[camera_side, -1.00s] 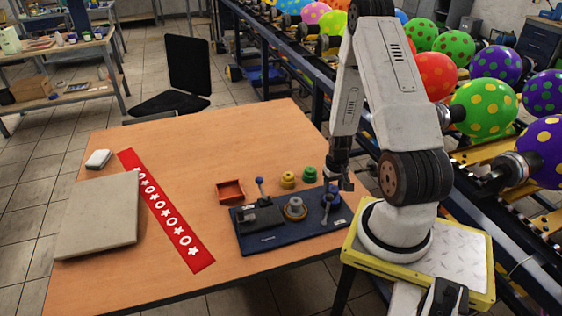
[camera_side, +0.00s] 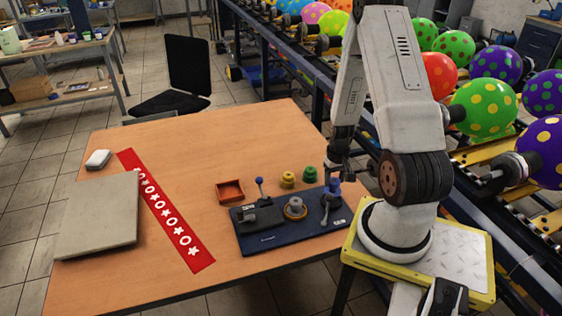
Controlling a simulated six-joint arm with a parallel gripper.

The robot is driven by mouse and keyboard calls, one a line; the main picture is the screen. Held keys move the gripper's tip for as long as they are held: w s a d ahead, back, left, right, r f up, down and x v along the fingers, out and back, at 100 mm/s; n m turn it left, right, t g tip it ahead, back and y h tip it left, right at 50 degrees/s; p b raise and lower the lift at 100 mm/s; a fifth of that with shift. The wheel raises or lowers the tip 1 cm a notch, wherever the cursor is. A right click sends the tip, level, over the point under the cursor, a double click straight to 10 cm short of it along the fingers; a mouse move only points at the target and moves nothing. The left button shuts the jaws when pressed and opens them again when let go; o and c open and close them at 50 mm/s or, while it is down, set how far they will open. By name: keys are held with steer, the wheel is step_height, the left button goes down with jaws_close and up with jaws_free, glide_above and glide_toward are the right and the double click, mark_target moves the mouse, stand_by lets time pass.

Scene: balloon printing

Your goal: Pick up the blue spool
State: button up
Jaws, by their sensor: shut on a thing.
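The blue spool (camera_side: 333,187) is at the right end of the dark blue fixture board (camera_side: 268,241). My gripper (camera_side: 335,180) is directly above it and shut on it. The spool is small here, and the fingers partly hide it. It appears raised above a grey post (camera_side: 330,206) on the board, but I cannot tell exactly how much gap there is.
A yellow spool (camera_side: 288,179) and a green spool (camera_side: 309,174) stand just behind the board. A red-brown tray (camera_side: 231,190) sits to the left. The wooden table's (camera_side: 220,150) back is clear.

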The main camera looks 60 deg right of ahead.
steer(key=shift+r, duration=1.5)
steer(key=shift+w, duration=0.1)
